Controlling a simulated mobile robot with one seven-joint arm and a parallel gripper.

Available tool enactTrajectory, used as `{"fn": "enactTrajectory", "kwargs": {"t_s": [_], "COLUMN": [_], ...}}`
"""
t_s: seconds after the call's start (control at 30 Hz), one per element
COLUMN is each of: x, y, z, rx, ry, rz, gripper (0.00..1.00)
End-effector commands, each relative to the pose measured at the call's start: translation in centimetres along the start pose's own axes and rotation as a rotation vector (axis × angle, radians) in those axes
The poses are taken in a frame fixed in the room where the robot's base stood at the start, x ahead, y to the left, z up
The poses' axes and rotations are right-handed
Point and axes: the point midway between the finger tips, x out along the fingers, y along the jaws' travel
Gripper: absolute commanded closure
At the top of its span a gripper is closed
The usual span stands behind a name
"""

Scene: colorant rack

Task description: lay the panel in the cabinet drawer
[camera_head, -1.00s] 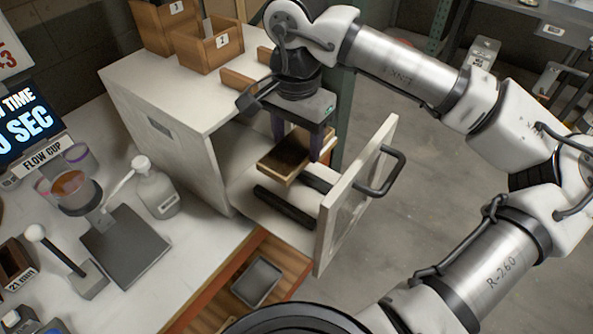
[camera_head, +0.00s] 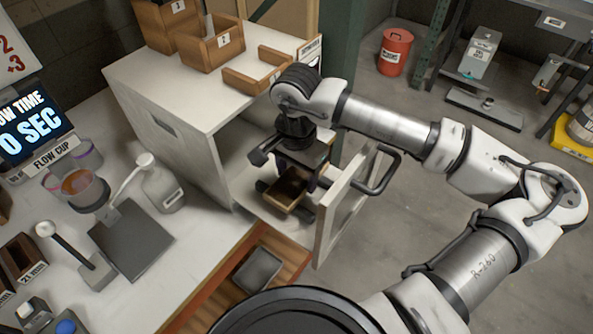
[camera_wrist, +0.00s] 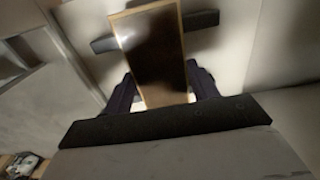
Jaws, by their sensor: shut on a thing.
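The panel (camera_head: 286,188) is a small dark, glossy board with a light wooden edge. My gripper (camera_head: 290,180) is shut on it, just over the open drawer of the white cabinet (camera_head: 170,120). In the wrist view the panel (camera_wrist: 152,55) sits between my two dark fingers (camera_wrist: 160,88), its far end over a black bar (camera_wrist: 200,20). The drawer (camera_head: 338,217) is pulled out, with a pale front and a black handle (camera_head: 385,170). I cannot tell whether the panel touches the bars in the drawer.
Wooden bins (camera_head: 212,50) stand on the cabinet top. A bottle (camera_head: 162,185), a flow cup (camera_head: 82,185) and a dark plate (camera_head: 130,240) stand on the bench at left. Open floor is at right.

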Motion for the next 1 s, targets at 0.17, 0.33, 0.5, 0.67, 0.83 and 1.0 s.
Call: {"fn": "enactTrajectory", "kwargs": {"t_s": [0.17,0.33,0.5,0.67,0.83,1.0], "x": [0.4,0.2,0.2,0.0,-1.5,-5.3], "y": [0.0,0.0,0.0,0.0,0.0,-0.1], "z": [0.0,0.0,0.0,0.0,-0.1,-0.1], "rx": [0.0,0.0,0.0,0.0,0.001,0.001], "ry": [0.0,0.0,0.0,0.0,0.005,0.005], "rz": [0.0,0.0,0.0,0.0,0.0,-0.001], "gripper": [0.4,0.2,0.2,0.2,0.2,0.2]}}
